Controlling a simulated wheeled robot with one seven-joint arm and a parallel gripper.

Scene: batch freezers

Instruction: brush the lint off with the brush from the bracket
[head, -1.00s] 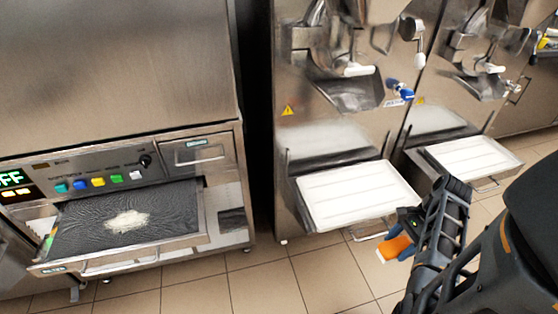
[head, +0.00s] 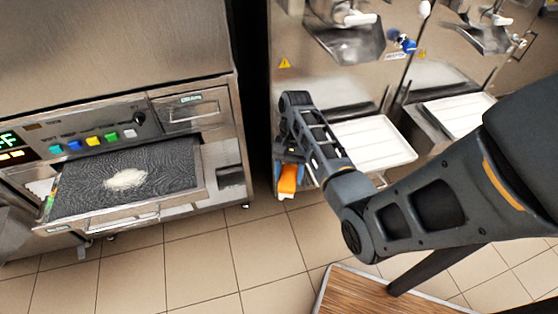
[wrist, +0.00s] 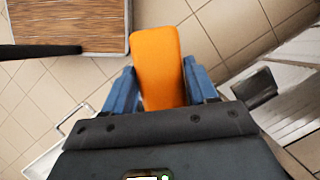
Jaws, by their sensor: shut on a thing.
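My gripper (head: 288,170) is shut on the orange handle of the brush (head: 288,181), in front of the middle machine. In the wrist view the orange brush (wrist: 158,65) sits between the blue fingers of my gripper (wrist: 152,88); its bristles cannot be made out. The pale lint (head: 125,179) lies in a patch on the dark mesh filter (head: 172,164) in the pulled-out drawer of the left machine. My gripper is to the right of the drawer and apart from it. I cannot make out the bracket.
White trays (head: 385,160) stand under the spouts of the machines on the right. A wooden-topped surface (head: 365,296) is at the bottom, near my arm. A control panel with coloured buttons (head: 93,141) is above the drawer. Tiled floor (head: 205,255) lies open in front of the drawer.

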